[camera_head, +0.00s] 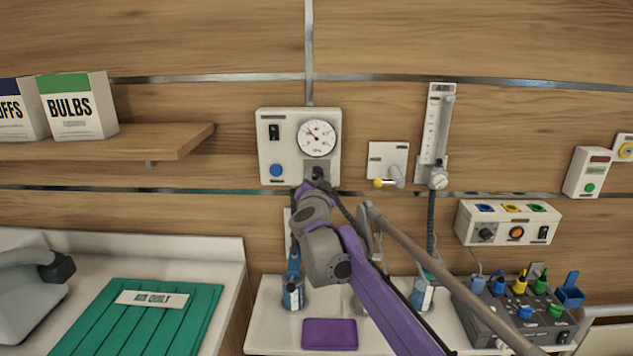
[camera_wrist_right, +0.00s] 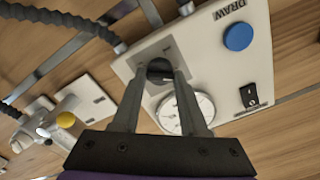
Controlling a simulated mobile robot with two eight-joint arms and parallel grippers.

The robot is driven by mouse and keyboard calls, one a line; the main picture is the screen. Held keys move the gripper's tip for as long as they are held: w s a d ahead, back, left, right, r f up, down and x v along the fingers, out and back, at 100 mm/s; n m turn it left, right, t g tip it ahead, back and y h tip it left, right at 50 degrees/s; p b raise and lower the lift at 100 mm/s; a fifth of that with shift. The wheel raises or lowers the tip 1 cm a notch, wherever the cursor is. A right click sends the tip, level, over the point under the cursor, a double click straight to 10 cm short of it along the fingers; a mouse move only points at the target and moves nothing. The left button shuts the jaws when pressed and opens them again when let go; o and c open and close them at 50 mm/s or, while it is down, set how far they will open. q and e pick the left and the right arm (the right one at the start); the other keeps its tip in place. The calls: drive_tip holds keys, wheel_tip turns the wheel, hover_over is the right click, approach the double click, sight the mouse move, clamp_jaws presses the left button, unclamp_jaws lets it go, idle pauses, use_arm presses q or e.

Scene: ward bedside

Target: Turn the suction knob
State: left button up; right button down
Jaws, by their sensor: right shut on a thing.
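The suction unit is a pale box (camera_head: 268,150) on the wood wall, with a round gauge (camera_head: 317,138), a black switch and a blue button (camera_head: 276,170). Its dark knob (camera_wrist_right: 159,72) sits on a grey plate below the gauge. My right gripper (camera_head: 316,180) reaches up to the knob from below; its wrist hides part of the unit's lower edge. In the right wrist view its two fingers (camera_wrist_right: 158,78) are on either side of the knob, shut on it. The box also shows there (camera_wrist_right: 205,55). My left gripper is not in view.
A flowmeter (camera_head: 436,130) and a small wall plate with a yellow-tipped outlet (camera_head: 388,160) are to the right. Below are a white counter (camera_head: 270,330), bottles (camera_head: 293,290) and a purple pad (camera_head: 330,334). A shelf with boxes (camera_head: 80,108) is at left.

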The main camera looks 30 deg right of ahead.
drive_tip(key=shift+c, duration=2.2)
unclamp_jaws()
drive_tip(key=b+v, duration=0.1)
drive_tip(key=v, duration=1)
drive_tip(key=shift+d, duration=0.1)
